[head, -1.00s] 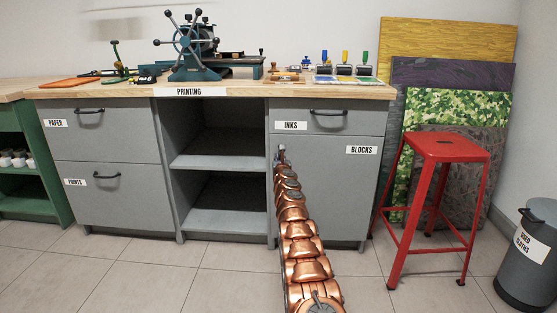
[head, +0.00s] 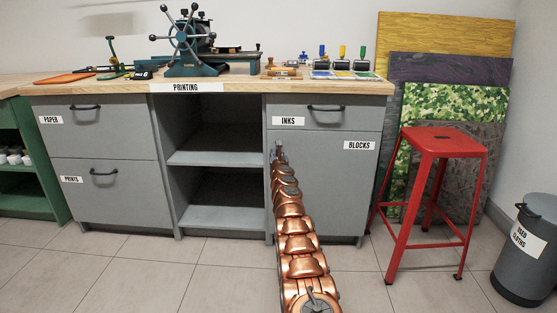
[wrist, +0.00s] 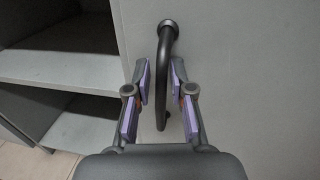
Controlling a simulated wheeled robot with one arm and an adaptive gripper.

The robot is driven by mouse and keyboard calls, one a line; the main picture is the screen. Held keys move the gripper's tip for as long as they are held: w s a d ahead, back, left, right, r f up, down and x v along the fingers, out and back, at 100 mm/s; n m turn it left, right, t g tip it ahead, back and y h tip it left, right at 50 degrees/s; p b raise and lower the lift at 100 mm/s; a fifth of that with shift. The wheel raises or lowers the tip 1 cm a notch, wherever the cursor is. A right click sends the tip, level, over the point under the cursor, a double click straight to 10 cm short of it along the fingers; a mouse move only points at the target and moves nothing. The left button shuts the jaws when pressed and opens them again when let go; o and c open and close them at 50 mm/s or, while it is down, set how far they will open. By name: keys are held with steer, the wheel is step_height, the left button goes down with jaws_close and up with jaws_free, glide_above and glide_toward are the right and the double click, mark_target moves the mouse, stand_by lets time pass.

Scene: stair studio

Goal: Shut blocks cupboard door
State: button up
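The grey blocks cupboard door (head: 335,185) is at the right end of the workbench, under the inks drawer, with a "BLOCKS" label (head: 359,145). It looks about flush with the cabinet front; a small gap cannot be ruled out. Its black bar handle (wrist: 165,75) runs upright near the door's left edge. My gripper (wrist: 162,80) is at this handle, one purple-padded finger on each side. The fingers are apart, with a visible gap to the bar on the left; the right pad is very close to it. In the head view my arm hides the handle.
Open shelves (head: 212,158) lie left of the door. The inks drawer (head: 322,117) above is shut. A red stool (head: 441,142) stands close to the right, before leaning boards. A grey bin (head: 527,250) is at far right. Tiled floor in front is clear.

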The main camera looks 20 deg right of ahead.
steer(key=shift+s, duration=0.15)
steer(key=s+a, duration=0.1)
steer(key=s, duration=0.6)
stand_by(1.0)
steer(key=shift+a, duration=0.1)
